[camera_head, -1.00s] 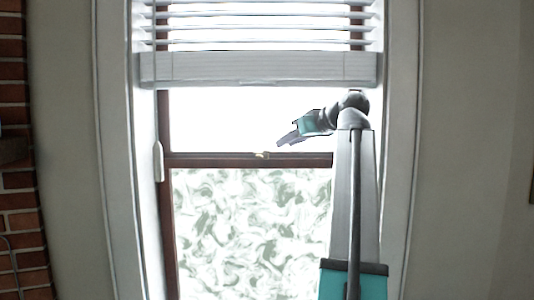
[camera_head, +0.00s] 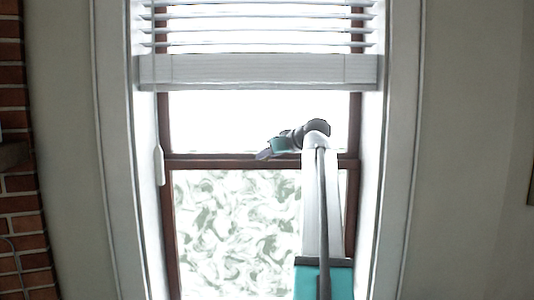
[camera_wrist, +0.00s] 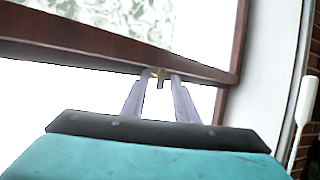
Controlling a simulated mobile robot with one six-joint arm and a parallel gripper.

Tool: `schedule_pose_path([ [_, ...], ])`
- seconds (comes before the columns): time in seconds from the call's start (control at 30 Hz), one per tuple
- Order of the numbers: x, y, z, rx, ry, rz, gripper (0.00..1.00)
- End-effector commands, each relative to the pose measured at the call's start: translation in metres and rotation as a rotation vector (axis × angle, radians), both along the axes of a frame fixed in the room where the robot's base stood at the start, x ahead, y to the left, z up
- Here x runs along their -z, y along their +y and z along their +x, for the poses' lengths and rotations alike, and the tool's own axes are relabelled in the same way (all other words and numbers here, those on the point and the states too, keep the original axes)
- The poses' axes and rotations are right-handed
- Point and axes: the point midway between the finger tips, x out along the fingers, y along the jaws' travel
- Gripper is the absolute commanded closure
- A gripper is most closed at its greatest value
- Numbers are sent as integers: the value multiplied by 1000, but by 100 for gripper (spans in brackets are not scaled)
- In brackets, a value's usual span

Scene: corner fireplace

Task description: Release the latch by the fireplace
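The small brass-coloured latch (camera_wrist: 158,73) sits on the dark brown window rail (camera_wrist: 70,37) in the wrist view. My gripper (camera_wrist: 159,82) has its two fingers apart, with the tips at the rail on either side of the latch. A clear gap shows between the fingers; I cannot tell whether either one touches the latch. In the head view, my gripper (camera_head: 263,155) is at the middle rail, left of my arm, and the latch is hidden behind it.
The blind (camera_head: 258,70) hangs low across the upper window, above my gripper. A white handle-like piece (camera_head: 159,165) is on the left side of the frame; a white piece (camera_wrist: 303,115) shows at right in the wrist view. A brick wall (camera_head: 22,215) stands far left.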

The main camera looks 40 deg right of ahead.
Motion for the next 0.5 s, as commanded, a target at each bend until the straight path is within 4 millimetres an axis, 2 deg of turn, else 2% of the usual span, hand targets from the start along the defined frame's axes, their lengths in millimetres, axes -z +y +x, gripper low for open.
schedule_pose_path([
  [0.37,2,-1,4,0,-1,0,73],
  [0.5,2,-1,4,0,-1,0,93],
])
